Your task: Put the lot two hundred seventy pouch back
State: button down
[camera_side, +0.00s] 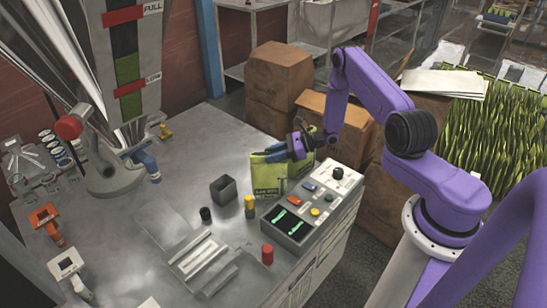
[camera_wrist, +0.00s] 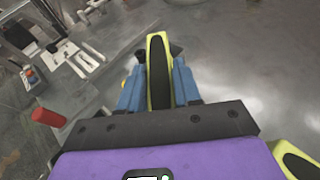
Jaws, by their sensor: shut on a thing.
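My gripper (camera_side: 274,154), purple with blue fingers, is over the right part of the steel table. It is shut on a yellow-green pouch (camera_side: 265,184) with a dark printed label, too small to read surely. In the wrist view the pouch (camera_wrist: 157,48) shows edge-on as a dark strip with yellow-green edges between the blue fingers (camera_wrist: 158,88). The pouch looks upright; I cannot tell whether its bottom touches the table. Another yellow-green piece (camera_side: 302,144) shows behind my gripper, and a yellow-green edge (camera_wrist: 297,160) shows at the lower right of the wrist view.
A control panel (camera_side: 312,205) stands close right of the pouch. A red cylinder (camera_side: 267,254) is nearer. Cardboard boxes (camera_side: 281,70) stand behind. The table's back middle is clear.

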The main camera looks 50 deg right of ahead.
jog(key=shift+f, duration=0.65)
jog(key=c, duration=0.8)
grip_release()
jog(key=shift+f, duration=0.1)
